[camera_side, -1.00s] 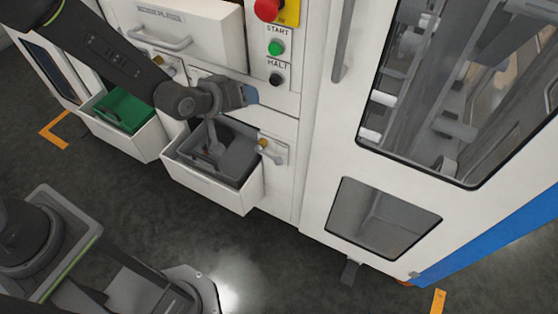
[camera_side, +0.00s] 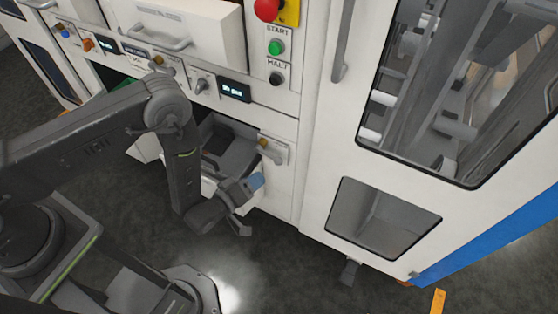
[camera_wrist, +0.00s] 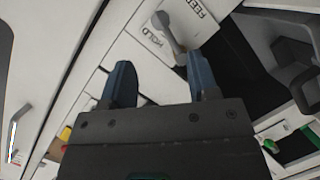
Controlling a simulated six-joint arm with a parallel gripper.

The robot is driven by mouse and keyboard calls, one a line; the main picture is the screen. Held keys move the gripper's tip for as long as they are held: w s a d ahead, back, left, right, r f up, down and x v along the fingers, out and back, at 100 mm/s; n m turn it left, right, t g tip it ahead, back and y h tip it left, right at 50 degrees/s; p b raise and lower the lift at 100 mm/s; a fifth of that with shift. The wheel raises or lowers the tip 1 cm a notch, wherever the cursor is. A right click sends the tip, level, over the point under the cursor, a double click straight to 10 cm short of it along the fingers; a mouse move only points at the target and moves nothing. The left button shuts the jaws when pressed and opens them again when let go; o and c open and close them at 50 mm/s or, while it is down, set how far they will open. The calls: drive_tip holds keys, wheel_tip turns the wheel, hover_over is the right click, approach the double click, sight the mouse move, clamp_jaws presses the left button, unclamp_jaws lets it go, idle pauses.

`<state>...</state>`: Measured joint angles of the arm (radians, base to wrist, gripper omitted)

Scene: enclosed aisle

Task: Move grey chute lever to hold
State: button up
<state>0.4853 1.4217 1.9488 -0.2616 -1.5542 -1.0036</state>
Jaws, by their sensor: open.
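The grey chute lever (camera_side: 271,152) is mounted on a small white plate on the machine front, right of the open lower drawer. In the wrist view the lever (camera_wrist: 168,32) lies between the printed words HOLD and FEED on its plate (camera_wrist: 190,22). My gripper (camera_side: 258,181) is in front of the machine, a little below and left of the lever. In the wrist view its two blue fingers (camera_wrist: 160,64) are apart with nothing between them.
The open lower drawer (camera_side: 208,190) with a dark grey bin sticks out behind my arm. Above are a knob (camera_side: 202,86), a small display (camera_side: 234,90), green START (camera_side: 275,47) and black HALT (camera_side: 276,79) buttons. A door with a window (camera_side: 384,218) stands to the right.

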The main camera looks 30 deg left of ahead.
sight(276, 164)
drive_tip(key=x, duration=1.2)
drive_tip(key=shift+r, duration=0.1)
clamp_jaws()
